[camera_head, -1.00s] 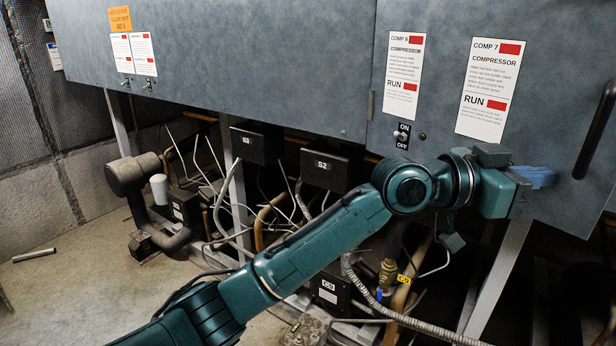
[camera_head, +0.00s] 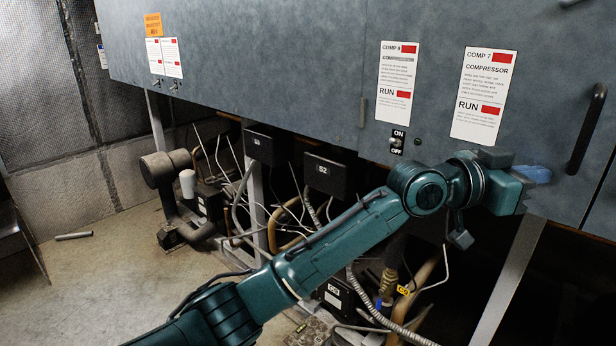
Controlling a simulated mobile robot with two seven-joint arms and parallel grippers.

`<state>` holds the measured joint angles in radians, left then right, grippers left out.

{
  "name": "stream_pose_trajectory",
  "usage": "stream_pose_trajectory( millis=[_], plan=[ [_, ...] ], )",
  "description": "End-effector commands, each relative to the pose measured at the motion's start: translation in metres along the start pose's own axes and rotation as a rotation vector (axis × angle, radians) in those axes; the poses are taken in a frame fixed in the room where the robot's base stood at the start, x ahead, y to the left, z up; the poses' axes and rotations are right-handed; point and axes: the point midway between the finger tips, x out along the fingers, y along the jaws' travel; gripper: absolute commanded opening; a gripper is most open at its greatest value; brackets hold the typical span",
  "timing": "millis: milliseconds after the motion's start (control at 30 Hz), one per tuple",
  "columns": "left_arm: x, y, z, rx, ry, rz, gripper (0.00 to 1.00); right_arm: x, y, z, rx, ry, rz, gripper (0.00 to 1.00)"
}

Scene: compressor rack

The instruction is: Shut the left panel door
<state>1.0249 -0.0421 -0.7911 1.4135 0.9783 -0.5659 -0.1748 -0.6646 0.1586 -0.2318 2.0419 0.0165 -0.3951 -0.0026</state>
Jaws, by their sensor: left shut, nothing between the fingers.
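The left panel door (camera_head: 440,185) is the blue-grey door with the COMP 6 and COMP 7 labels. Its left edge carries a hinge, and a black bar handle (camera_head: 587,130) stands near its right edge. It looks nearly in line with the panel to its left; whether it is fully shut I cannot tell. My left gripper (camera_head: 537,174) is shut and empty, with blue fingertips at the door's lower right part, just left of and below the handle. Contact with the door cannot be made out. My right gripper is not in view.
A fixed blue-grey panel (camera_head: 270,75) runs to the left. Another panel (camera_head: 603,212) shows beyond the door's right edge. Below are black boxes, including S2 (camera_head: 325,175), loose wires, pipes and a metal strut (camera_head: 508,280). Open floor (camera_head: 110,270) lies at lower left.

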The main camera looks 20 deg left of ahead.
Motion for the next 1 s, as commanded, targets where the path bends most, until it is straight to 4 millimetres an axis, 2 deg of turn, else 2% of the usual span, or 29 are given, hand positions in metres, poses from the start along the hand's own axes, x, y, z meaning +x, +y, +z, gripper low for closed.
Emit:
stream_pose_trajectory(
  millis=[1000],
  plan=[
    [0.0019, -0.0085, -0.0054, 0.005, 0.010, -0.023, 0.00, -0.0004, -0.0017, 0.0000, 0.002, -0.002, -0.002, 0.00]
  ],
)
